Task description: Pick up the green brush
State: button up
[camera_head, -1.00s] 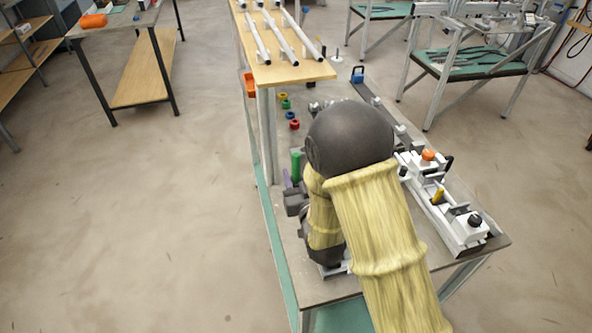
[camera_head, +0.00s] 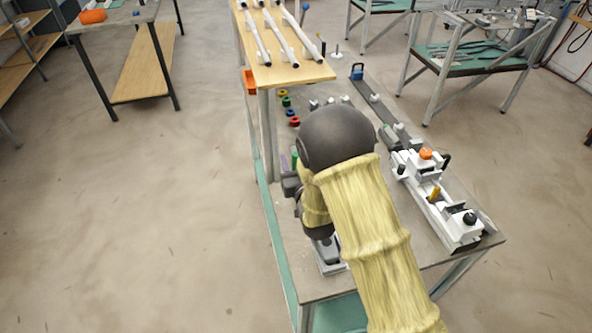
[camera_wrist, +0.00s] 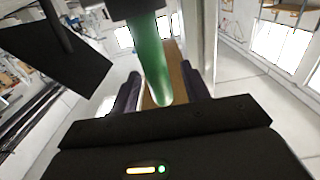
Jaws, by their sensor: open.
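The green brush (camera_head: 294,157) shows in the head view as a small green upright piece on the left side of the workbench, mostly hidden by my arm. In the wrist view its long green handle (camera_wrist: 153,58) comes down from a dark part at the top edge. My gripper (camera_wrist: 160,92) is open, with one dark finger on each side of the handle's rounded end. The handle appears between the fingers in the picture; I cannot tell whether either finger touches it. In the head view my gripper is mostly hidden behind my arm.
A raised wooden shelf (camera_head: 290,73) with white tubes stands at the back of the bench. Coloured rings (camera_head: 289,111) lie near the left edge. A white clamp jig (camera_head: 440,205) fills the right side. An orange bin (camera_head: 249,82) hangs at the shelf's left.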

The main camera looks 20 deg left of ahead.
dwell(0.3)
grip_shut()
jog(key=shift+r, duration=0.1)
notch_tip(320, 180, up, 10)
jog(key=shift+f+b, duration=0.1)
jog(key=shift+b, duration=0.5)
dwell(0.4)
